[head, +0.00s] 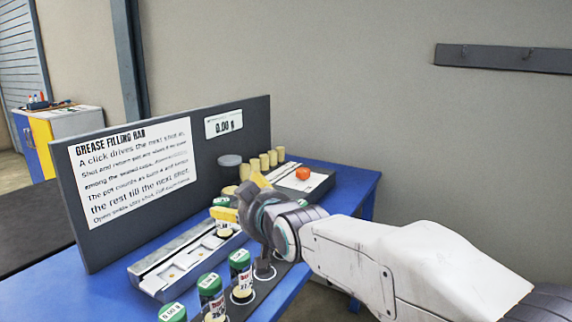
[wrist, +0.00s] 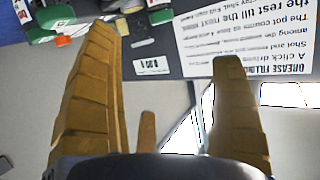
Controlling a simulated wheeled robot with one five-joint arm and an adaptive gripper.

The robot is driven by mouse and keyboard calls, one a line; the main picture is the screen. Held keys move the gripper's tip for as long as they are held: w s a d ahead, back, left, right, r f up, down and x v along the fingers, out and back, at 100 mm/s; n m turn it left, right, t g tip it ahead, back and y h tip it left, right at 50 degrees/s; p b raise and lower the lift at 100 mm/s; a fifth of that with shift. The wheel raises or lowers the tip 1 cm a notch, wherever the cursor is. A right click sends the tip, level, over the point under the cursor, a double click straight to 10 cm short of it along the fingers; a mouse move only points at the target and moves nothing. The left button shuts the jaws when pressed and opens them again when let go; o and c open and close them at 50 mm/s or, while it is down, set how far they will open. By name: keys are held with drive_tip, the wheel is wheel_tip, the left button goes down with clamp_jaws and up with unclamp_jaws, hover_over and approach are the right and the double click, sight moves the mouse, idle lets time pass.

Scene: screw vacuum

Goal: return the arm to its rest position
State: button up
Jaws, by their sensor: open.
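My arm (head: 375,255) reaches in from the lower right of the head view, over the blue bench. My gripper (head: 241,198) is at its end, above the middle of the bench. Its yellow fingers show partly, with the wrist hiding some of the space behind. In the wrist view my gripper (wrist: 165,62) has its fingers spread wide, with nothing held between them. The sign board appears upside down beyond the fingers.
Several green-capped pots (head: 240,268) stand along the front of the blue bench (head: 100,300), close under my gripper. A grey rail tray (head: 165,275) lies behind them. A sign board (head: 140,170) rises at the back. An orange knob (head: 303,174) and several tan cylinders (head: 265,161) are beyond.

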drive_tip(key=s+d+r+m+g+h+p, duration=0.1)
drive_tip(key=s+d+r+g+h+p, duration=0.1)
drive_tip(key=s+d+p, duration=0.5)
drive_tip(key=s+d+r+m+g+h+p, duration=0.25)
drive_tip(key=d+p, duration=0.25)
drive_tip(key=d, duration=0.4)
drive_tip(key=s+d+g+p, duration=0.1)
drive_tip(key=s+d+p, duration=0.2)
drive_tip(key=s, duration=0.4)
drive_tip(key=s+d+m+g+h+p, duration=0.1)
drive_tip(key=s+d+g+p, duration=0.1)
drive_tip(key=s, duration=0.5)
drive_tip(key=s+d+m+g+h+p, duration=0.1)
drive_tip(key=s+d+g+p, duration=0.1)
drive_tip(key=s+d+p, duration=0.2)
drive_tip(key=s+p, duration=0.2)
drive_tip(key=s, duration=0.1)
drive_tip(key=shift+s+d, duration=0.3)
drive_tip(key=shift+s, duration=0.05)
